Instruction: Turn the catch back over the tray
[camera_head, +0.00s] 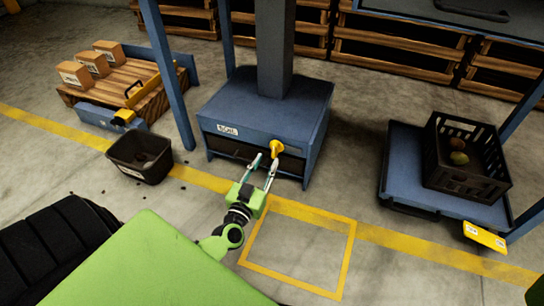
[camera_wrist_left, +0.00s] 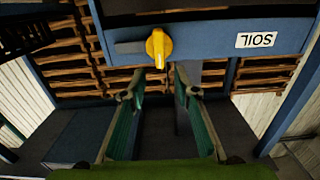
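The yellow catch (camera_head: 277,148) sits on the front of the blue cabinet labelled SOIL (camera_head: 228,129). In the left wrist view the catch (camera_wrist_left: 157,45) appears beyond my fingertips, its narrow end pointing to the bottom of the picture. A dark slot (camera_head: 291,165) runs along the cabinet front below the catch; I cannot clearly make out the tray in it. My left gripper (camera_head: 264,162) is open and in front of the cabinet, its fingers pointing at the catch. In the wrist view a gap shows between the fingers (camera_wrist_left: 159,95), with nothing held. My right gripper is out of view.
A dark bin (camera_head: 124,160) stands on the floor left of the cabinet. A blue stand (camera_head: 400,163) with a black crate (camera_head: 446,176) is at the right. Boxes (camera_head: 75,75) sit on a pallet at the left. Blue posts flank the cabinet. The yellow-outlined floor square (camera_head: 300,249) is clear.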

